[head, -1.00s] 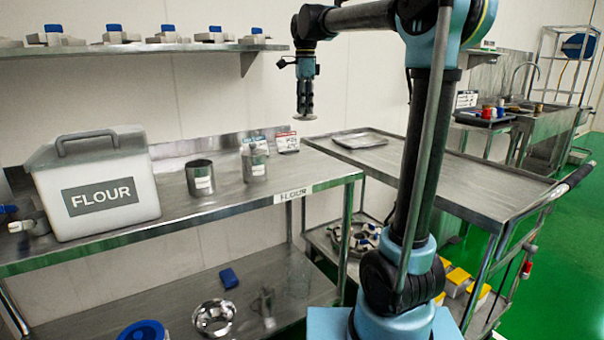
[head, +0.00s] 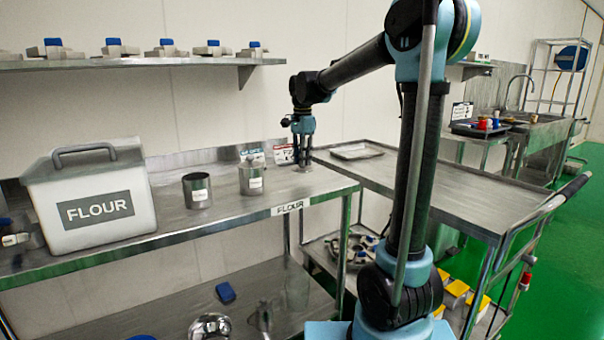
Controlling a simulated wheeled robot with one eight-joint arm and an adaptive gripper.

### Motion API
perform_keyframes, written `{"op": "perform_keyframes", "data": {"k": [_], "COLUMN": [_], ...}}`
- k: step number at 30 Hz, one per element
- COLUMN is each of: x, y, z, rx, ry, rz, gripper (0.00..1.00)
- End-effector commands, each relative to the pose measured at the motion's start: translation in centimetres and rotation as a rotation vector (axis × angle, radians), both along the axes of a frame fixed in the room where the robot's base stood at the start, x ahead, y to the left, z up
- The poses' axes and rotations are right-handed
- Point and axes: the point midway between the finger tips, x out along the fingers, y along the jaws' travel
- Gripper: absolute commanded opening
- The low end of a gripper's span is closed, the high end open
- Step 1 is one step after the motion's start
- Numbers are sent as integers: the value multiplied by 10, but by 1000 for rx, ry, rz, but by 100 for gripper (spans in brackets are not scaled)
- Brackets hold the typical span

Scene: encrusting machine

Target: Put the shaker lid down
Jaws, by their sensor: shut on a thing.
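My gripper (head: 303,157) points straight down over the right end of the flour table (head: 225,208). It is shut on the shaker lid (head: 303,169), a small flat metal disc at its fingertips. The lid is at or just above the tabletop; I cannot tell whether it touches. A metal shaker (head: 252,181) with a white label stands upright to the left of the gripper. A second labelled metal cup (head: 197,192) stands further left.
A white flour bin (head: 90,205) fills the table's left part. Small sign cards (head: 284,154) stand behind the gripper. A steel cart (head: 440,190) with a flat tray (head: 357,151) stands to the right. The tabletop before the cups is clear.

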Motion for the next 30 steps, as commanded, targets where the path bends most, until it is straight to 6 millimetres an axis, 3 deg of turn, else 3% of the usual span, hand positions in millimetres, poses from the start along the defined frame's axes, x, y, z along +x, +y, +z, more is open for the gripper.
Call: {"op": "perform_keyframes", "data": {"k": [5,13,24,25,27,30], "x": [0,0,0,0,0,0], "y": [0,0,0,0,0,1], "z": [-10,-43,-47,-47,-47,-47], "rx": [0,0,0,0,0,0], "ry": [0,0,0,0,0,0], "rz": [-1,-1,-1,-1,-1,-1], "gripper": [0,0,0,25,41,41]}}
